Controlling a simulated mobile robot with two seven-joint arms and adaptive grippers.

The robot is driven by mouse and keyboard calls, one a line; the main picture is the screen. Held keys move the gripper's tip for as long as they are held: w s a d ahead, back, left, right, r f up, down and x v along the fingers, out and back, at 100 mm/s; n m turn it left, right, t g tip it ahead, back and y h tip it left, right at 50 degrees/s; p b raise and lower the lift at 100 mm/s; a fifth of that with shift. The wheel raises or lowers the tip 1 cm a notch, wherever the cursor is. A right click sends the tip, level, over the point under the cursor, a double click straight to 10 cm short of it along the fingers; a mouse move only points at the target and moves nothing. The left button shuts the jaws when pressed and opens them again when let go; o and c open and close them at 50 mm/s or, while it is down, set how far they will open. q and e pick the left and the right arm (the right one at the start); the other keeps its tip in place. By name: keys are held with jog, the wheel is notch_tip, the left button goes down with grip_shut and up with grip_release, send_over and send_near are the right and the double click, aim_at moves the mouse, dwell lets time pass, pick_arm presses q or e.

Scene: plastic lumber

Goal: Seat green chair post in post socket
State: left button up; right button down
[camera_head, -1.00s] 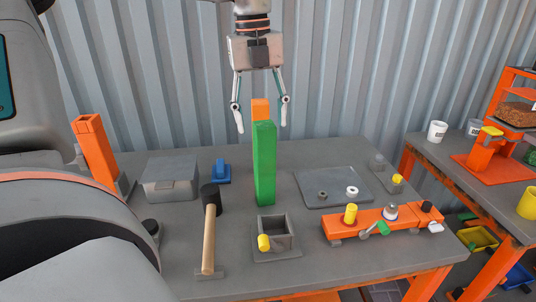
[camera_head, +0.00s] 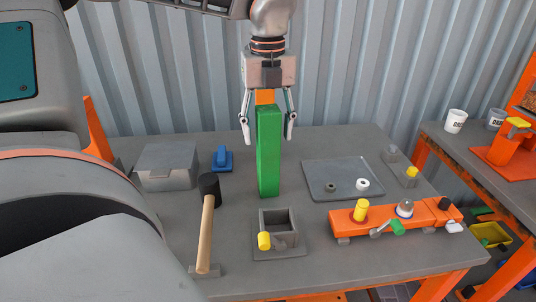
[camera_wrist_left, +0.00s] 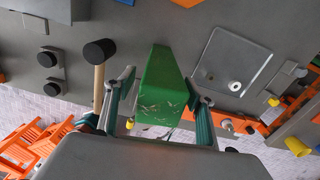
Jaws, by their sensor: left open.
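The green chair post (camera_head: 268,155) stands upright on the grey table, behind the post socket. My left gripper (camera_head: 268,138) is open, pointing down, with one finger on each side of the post's upper part. In the left wrist view the post (camera_wrist_left: 163,85) shows from above between the two spread fingers (camera_wrist_left: 161,82), with gaps visible at both sides. The post socket (camera_head: 266,218) is a grey square box, open at the top and empty, with a yellow knob on its front. My right gripper is not in view.
A mallet (camera_head: 205,235) lies left of the socket. A grey lidded box (camera_head: 167,163) and blue piece (camera_head: 222,160) are behind it. An orange fixture (camera_head: 375,219) and grey tray (camera_head: 340,178) are at right. An orange piece (camera_head: 264,97) shows behind the post's top.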

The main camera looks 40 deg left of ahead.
pick_arm(q)
jog(key=shift+f, duration=0.6)
grip_shut()
jog(key=shift+r, duration=0.1)
